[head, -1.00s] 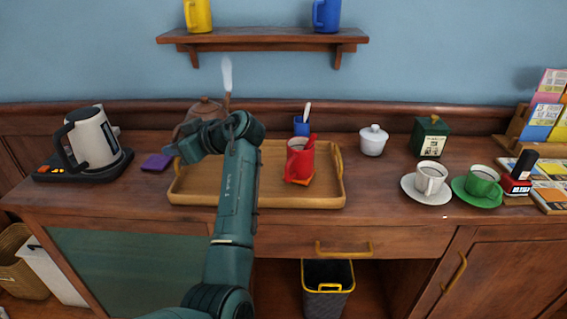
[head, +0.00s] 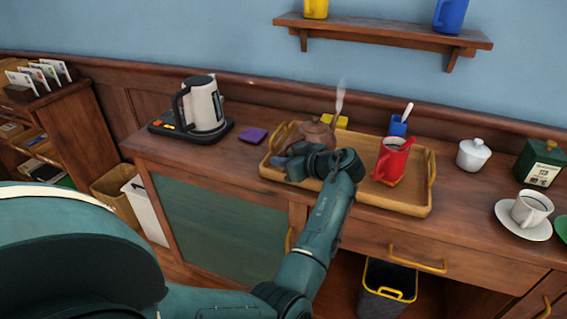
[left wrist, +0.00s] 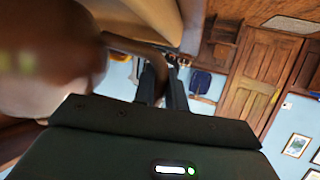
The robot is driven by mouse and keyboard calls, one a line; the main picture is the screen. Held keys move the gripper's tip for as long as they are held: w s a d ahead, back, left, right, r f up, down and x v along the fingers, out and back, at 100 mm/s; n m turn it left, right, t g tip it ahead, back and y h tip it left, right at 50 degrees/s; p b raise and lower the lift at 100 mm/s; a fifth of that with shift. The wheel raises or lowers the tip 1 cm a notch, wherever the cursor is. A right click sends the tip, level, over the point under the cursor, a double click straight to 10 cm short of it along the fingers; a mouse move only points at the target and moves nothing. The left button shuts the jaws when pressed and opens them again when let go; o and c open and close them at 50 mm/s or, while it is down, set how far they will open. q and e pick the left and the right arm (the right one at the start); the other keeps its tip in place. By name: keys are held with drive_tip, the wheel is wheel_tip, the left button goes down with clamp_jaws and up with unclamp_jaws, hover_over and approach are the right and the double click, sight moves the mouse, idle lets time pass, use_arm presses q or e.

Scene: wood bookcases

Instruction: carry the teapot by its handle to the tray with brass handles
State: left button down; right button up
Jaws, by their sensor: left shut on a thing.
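The brown teapot (head: 318,132) shows above the left back part of the wooden tray with brass handles (head: 405,208). Steam rises by its spout. I cannot tell whether its base touches the tray. My left gripper (head: 288,165) is at the teapot's near left side, shut on its handle. My arm hides much of the teapot's lower part and the tray's front left. In the left wrist view the teapot's blurred brown body (left wrist: 50,60) is close on the left, with the fingers (left wrist: 163,85) at the curved handle. My right gripper is not in view.
A red mug (head: 392,160) stands in the tray's right part on an orange coaster. A blue cup (head: 398,126) and a yellow item (head: 336,121) are behind. A kettle (head: 203,105) and purple item (head: 253,135) are left; a sugar bowl (head: 473,154) is right.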

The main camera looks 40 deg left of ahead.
use_arm(q)
drive_tip(key=shift+f, duration=0.5)
drive_tip(key=c, duration=1.9)
unclamp_jaws()
drive_tip(key=shift+f, duration=0.35)
drive_tip(key=o, duration=0.5)
drive_tip(key=shift+r, duration=0.1)
drive_tip(key=shift+c, duration=0.2)
drive_tip(key=shift+r, duration=0.2)
drive_tip(key=b+v, duration=0.1)
drive_tip(key=v, duration=1.1)
drive_tip(key=shift+f, duration=0.15)
